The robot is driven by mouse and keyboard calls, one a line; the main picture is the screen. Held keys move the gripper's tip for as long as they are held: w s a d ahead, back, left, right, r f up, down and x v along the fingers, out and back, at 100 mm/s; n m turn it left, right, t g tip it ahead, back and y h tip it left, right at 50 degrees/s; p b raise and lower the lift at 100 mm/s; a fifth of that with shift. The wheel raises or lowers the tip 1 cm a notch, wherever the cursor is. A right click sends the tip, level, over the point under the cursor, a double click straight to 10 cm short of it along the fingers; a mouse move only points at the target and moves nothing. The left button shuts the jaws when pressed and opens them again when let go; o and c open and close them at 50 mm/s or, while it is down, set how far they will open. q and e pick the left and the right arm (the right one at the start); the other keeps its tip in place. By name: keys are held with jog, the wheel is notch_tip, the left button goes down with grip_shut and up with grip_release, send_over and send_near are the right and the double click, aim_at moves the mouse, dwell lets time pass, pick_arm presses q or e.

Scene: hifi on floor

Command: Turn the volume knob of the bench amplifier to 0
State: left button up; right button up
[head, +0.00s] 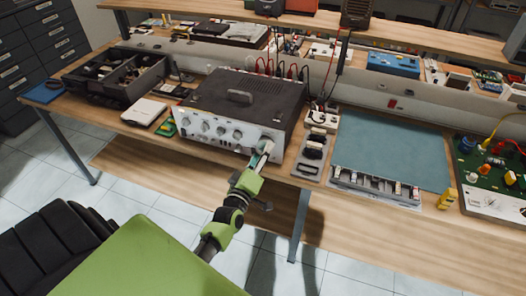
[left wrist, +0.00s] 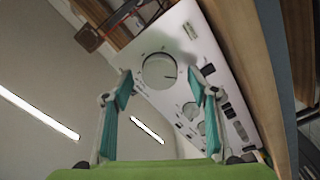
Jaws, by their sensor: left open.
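The bench amplifier (head: 250,98) is a dark box with a silver front panel, standing on the wooden bench. Its large round volume knob (left wrist: 159,70) shows in the left wrist view, with a small dark mark toward its right side. My left gripper (head: 262,153) is at the right end of the front panel in the head view. In the left wrist view its teal fingers (left wrist: 166,82) are open, one on each side of the knob. I cannot tell whether they touch it. The gripper mostly hides this knob in the head view. My right gripper is not in view.
Smaller knobs (head: 221,131) line the panel's left part. A device with a small display (head: 313,150) stands right of the amplifier, beside a teal mat (head: 390,148). A black parts tray (head: 115,78) lies at left. Red and black leads rise behind the amplifier.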

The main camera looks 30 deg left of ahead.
pick_arm(q)
jog(key=v, duration=1)
jog(key=shift+s, duration=0.25)
jog(key=shift+d, duration=0.1)
jog(key=s+d+f+m+g+h, duration=0.1)
jog(key=s+d+f+m+g, duration=0.25)
jog(key=f, duration=0.75)
jog(key=s+d+f+m+g+h+b, duration=0.1)
jog(key=s+d+f+m+g+h, duration=0.2)
jog(key=f, duration=0.7)
jog(key=s+d+f+m+g, duration=0.25)
jog(key=s+f, duration=0.25)
jog(key=f, duration=0.6)
jog(key=s+f+m+g, duration=0.2)
jog(key=s+f, duration=0.3)
jog(key=s, duration=0.4)
jog(key=s+d+f+m+g+b, duration=0.1)
jog(key=s+f+m+g, duration=0.2)
jog(key=s+f, duration=0.3)
jog(key=s+d+f+m+g, duration=0.1)
jog(key=s+f, duration=0.4)
jog(key=s, duration=0.8)
jog(key=shift+s+f+m+g, duration=0.25)
jog(key=shift+f+m+g, duration=0.1)
jog(key=shift+m+g, duration=0.5)
